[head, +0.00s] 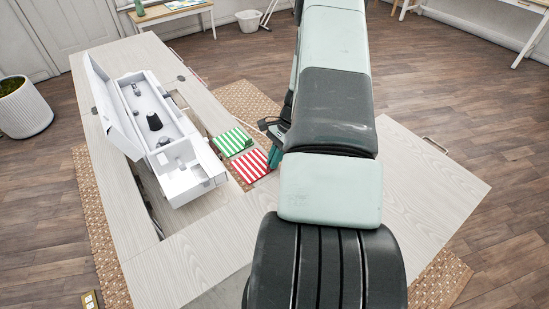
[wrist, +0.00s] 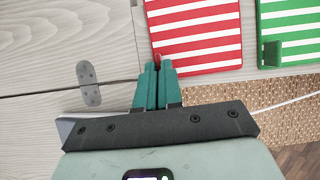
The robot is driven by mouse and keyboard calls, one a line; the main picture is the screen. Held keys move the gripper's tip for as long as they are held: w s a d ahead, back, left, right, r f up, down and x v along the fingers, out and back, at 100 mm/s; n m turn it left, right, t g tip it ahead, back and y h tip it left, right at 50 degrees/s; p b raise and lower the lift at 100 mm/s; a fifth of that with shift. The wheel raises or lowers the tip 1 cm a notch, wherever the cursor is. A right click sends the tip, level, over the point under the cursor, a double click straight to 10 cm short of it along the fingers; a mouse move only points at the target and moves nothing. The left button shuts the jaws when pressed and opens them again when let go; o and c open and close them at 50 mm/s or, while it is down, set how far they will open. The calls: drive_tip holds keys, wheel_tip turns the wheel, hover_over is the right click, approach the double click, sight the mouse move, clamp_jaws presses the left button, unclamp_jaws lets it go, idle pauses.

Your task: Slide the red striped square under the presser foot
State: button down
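The red striped square (head: 250,166) lies flat at the cabinet's inner edge, right of the white sewing machine (head: 187,186). In the wrist view the red striped square (wrist: 205,35) is just beyond my fingertips. My gripper (wrist: 157,62) has its teal fingers close together around a small red tab (wrist: 157,57) at the square's near-left corner. In the head view my gripper (head: 274,156) is at the square's right side, partly hidden by my arm. The presser foot cannot be made out.
The pale wooden cabinet top (head: 190,245) is clear in front. A woven rug (head: 245,103) lies on the floor.

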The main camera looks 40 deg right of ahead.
drive_tip(key=shift+r, duration=2.5)
drive_tip(key=w+a, duration=0.2)
drive_tip(key=w, duration=0.1)
drive_tip(key=w+a, duration=0.6)
drive_tip(key=shift+w+a+f, duration=0.15)
drive_tip(key=shift+w+f, duration=0.15)
drive_tip(key=shift+w, duration=0.1)
drive_tip(key=shift+w+a+f, duration=0.1)
drive_tip(key=shift+a+f, duration=0.05)
drive_tip(key=shift+a, duration=0.1)
drive_tip(key=shift+a+f, duration=1.2)
drive_tip(key=shift+f, duration=0.1)
drive_tip(key=shift+a+f, duration=0.25)
drive_tip(key=shift+a, duration=0.05)
drive_tip(key=shift+f, duration=0.3)
drive_tip(key=shift+a, duration=0.3)
drive_tip(key=shift+a, duration=0.85)
